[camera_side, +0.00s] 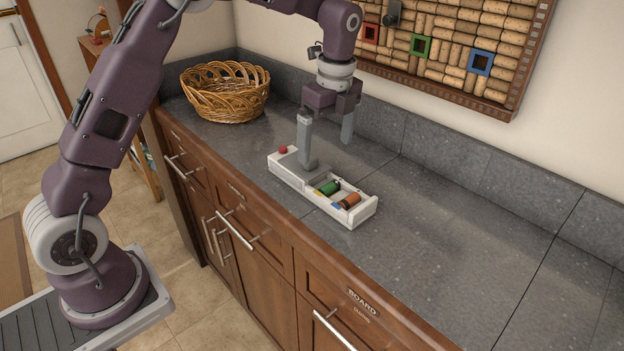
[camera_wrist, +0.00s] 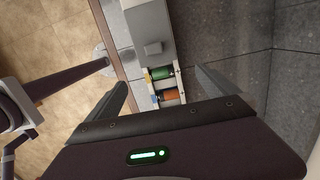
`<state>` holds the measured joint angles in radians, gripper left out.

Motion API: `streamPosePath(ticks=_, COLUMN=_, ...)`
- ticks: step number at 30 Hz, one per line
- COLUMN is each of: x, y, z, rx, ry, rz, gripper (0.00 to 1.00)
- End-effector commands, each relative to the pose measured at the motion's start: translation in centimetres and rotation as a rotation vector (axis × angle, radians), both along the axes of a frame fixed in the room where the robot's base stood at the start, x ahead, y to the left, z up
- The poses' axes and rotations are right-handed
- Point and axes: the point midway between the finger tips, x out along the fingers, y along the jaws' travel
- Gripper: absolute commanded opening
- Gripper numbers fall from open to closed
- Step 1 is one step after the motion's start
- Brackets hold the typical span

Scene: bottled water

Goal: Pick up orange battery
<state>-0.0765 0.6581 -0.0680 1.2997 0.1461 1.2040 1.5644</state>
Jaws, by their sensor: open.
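The orange battery (camera_side: 350,201) lies in the open end compartment of a white tray-like device (camera_side: 363,214) on the grey counter. It also shows in the wrist view (camera_wrist: 168,95). A green battery (camera_side: 329,187) lies beside it in the neighbouring compartment, also seen in the wrist view (camera_wrist: 161,73). My gripper (camera_side: 326,152) is open, pointing down above the device's closed end, near its grey lever part (camera_side: 305,163). It appears empty and is apart from the orange battery, which sits to its right and nearer the camera. In the wrist view the batteries lie between the two fingers.
A wicker basket (camera_side: 226,92) stands at the back left of the counter. A tiled backsplash (camera_side: 455,154) and a framed cork board (camera_side: 455,45) are behind. The counter (camera_side: 460,235) to the right of the device is clear. Its wooden front edge runs close to the device.

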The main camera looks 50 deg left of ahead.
Motion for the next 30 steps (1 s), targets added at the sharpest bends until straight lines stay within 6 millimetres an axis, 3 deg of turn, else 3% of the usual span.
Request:
streamPosePath(ticks=1, x=-0.2, y=2.0, z=-0.2, rx=-0.042, ry=-0.004, rz=0.02, gripper=0.98)
streamPosePath(ticks=4, x=-0.3, y=3.9, z=-0.7, rx=-0.092, ry=-0.015, rz=0.028, gripper=0.98)
streamPosePath(ticks=15, x=-0.4, y=4.1, z=-6.7, rx=-0.096, ry=-0.016, rz=0.025, gripper=0.98)
streamPosePath(ticks=23, x=-0.3, y=4.1, z=-7.5, rx=-0.094, ry=-0.019, rz=0.025, gripper=0.98)
streamPosePath(ticks=30, x=-0.3, y=4.1, z=-7.4, rx=-0.094, ry=-0.019, rz=0.025, gripper=0.55)
